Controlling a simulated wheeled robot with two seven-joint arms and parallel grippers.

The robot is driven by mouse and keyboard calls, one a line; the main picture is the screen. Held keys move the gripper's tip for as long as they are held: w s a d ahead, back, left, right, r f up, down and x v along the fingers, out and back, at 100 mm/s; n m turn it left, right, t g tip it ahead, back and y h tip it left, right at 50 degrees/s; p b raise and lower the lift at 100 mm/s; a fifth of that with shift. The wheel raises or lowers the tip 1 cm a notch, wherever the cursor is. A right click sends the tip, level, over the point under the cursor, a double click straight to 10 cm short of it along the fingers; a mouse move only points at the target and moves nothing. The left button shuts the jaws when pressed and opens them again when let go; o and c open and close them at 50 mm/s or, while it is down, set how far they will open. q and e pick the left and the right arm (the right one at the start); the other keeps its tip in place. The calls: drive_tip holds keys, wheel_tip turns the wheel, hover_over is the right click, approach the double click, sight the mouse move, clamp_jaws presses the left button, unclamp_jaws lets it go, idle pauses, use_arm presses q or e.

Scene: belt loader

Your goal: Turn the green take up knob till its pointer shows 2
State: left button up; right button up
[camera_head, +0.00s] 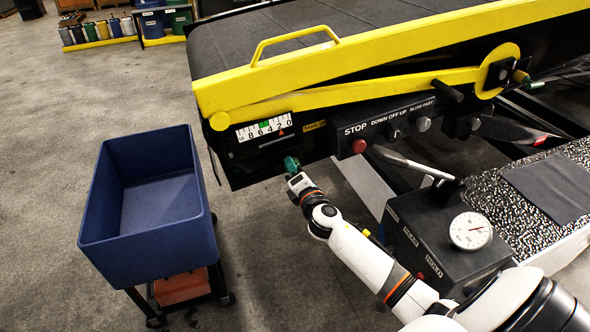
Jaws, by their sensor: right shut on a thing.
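The green take up knob (291,163) sticks out below the belt loader's dark side frame. My right gripper (292,172) is shut on the knob, its arm reaching up from the bottom right. Above it is a white scale (265,128) with numbers falling to 0 toward the right and a green mark. A small red pointer (281,133) shows at the low-number end of the scale, around the 2; the exact reading is too small to tell. The gripper's fingertips are partly hidden at the knob. My left gripper is not in view.
A yellow lever (350,94) runs above the scale. To the right are a red STOP button (359,146) and switches. A black box with a dial gauge (470,231) stands near my right arm.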

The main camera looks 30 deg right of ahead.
drive_tip(key=o, duration=1)
drive_tip(key=shift+c, duration=0.2)
drive_tip(key=shift+s, duration=0.1)
drive_tip(key=b+v, duration=0.2)
drive_tip(key=v, duration=0.9)
drive_tip(key=shift+s+b, duration=0.3)
drive_tip(key=shift+s, duration=0.1)
drive_tip(key=shift+f, duration=0.15)
